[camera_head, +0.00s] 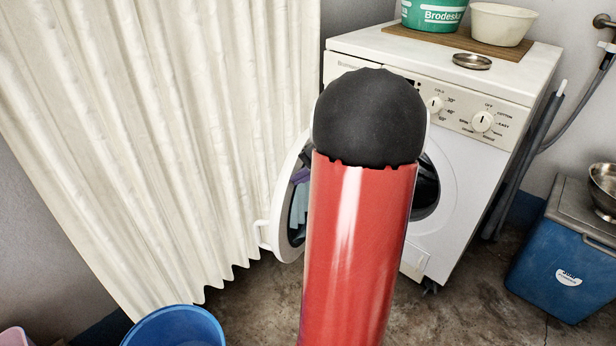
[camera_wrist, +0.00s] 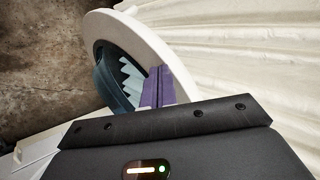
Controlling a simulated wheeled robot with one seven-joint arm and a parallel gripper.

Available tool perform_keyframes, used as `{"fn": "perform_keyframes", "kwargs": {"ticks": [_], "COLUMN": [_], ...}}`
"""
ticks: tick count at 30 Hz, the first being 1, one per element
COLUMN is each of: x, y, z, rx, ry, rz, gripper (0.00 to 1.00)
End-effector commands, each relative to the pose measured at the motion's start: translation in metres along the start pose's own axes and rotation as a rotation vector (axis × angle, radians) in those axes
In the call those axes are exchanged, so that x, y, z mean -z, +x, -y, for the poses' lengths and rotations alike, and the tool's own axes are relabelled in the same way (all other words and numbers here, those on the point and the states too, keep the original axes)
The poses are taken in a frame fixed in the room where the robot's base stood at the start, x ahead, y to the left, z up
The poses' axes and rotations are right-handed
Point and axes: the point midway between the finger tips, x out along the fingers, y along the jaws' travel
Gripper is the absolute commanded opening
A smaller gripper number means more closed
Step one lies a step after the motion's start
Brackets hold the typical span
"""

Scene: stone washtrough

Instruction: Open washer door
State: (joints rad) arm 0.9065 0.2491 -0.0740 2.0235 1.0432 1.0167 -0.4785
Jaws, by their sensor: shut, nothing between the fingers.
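The white washer (camera_head: 465,185) stands at the back right in the head view. Its round door (camera_head: 285,200) is swung out to the left, well away from the front, with its white handle (camera_head: 262,236) at the outer left edge. My red and black arm hides part of the opening and the hinge side. In the wrist view the door's white ring (camera_wrist: 150,35) surrounds dark glass. My gripper (camera_wrist: 163,72) is shut and empty, its purple fingers together in front of the door's lower right part. I cannot tell whether they touch it.
A cream curtain (camera_head: 150,120) hangs left, close behind the door. A blue tub (camera_head: 175,328) stands at the lower left, a blue cooler (camera_head: 560,260) at the right. A green tub (camera_head: 435,14), white bowl (camera_head: 500,24) and metal lid (camera_head: 472,61) sit on top of the washer.

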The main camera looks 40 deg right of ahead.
Motion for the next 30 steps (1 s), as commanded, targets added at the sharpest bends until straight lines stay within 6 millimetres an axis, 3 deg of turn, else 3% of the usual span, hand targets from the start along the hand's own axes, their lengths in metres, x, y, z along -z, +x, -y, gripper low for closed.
{"fn": "perform_keyframes", "kwargs": {"ticks": [7, 11, 21, 26, 30], "x": [0.0, -0.001, 0.005, 0.012, 0.014], "y": [0.001, 0.013, 0.082, 0.102, 0.107], "z": [0.0, 0.009, 0.074, 0.095, 0.099], "rx": [0.0, -0.002, -0.001, 0.0, 0.0], "ry": [0.001, 0.019, 0.172, 0.18, 0.181], "rz": [-0.001, -0.025, -0.187, -0.194, -0.195], "gripper": [0.0, 0.0, 0.0, 0.0, 0.0]}}
